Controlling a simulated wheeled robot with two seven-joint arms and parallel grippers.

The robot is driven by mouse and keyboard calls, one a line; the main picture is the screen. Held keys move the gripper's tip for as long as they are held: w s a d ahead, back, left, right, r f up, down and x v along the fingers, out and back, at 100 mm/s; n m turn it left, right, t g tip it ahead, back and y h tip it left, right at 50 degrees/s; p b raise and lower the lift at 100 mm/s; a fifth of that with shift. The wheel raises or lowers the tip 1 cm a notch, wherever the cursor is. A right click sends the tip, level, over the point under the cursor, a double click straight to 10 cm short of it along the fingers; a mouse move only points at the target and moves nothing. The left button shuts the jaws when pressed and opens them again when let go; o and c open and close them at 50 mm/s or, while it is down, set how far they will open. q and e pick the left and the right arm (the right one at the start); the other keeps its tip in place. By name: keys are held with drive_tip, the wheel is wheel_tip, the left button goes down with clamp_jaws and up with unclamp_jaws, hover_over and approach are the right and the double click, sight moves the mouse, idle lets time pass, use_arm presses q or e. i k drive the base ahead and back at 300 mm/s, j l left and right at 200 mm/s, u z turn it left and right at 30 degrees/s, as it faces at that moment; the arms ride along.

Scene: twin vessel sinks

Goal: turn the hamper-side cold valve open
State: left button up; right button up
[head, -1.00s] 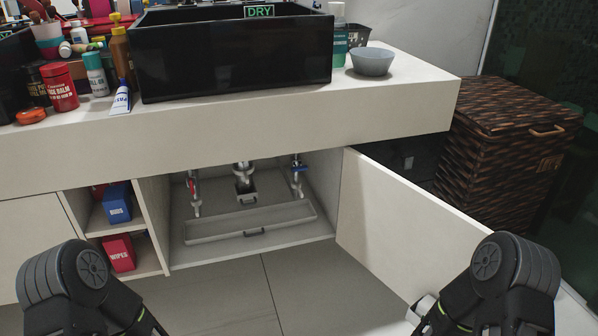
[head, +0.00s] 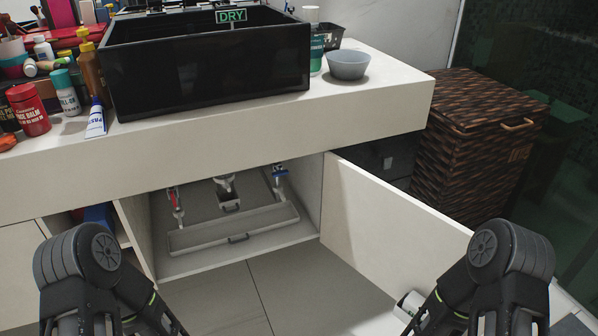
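The cold valve with a blue handle (head: 279,171) is on the right side inside the open under-sink cabinet, on the side nearer the wicker hamper (head: 472,146). A valve with a red handle (head: 174,198) is on the left inside the same cabinet. The drain pipe (head: 224,182) stands between them. The cabinet door (head: 385,222) is swung open to the right. Both of my arms come in at the bottom corners, well short of the valves. My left gripper's fingers are not visible. A white and dark piece shows by my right arm, but its fingertips cannot be made out.
A grey tray (head: 235,238) lies on the cabinet floor below the valves. The black vessel sink (head: 208,72) with a DRY sign and a grey bowl (head: 347,64) are on the counter (head: 390,108) above.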

sight(278, 173)
drive_tip(key=i+j+z, duration=0.15)
drive_tip(key=j+z, duration=0.2)
drive_tip(key=z, duration=0.15)
drive_tip(key=i+j+z, duration=0.1)
drive_tip(key=j+z, duration=0.35)
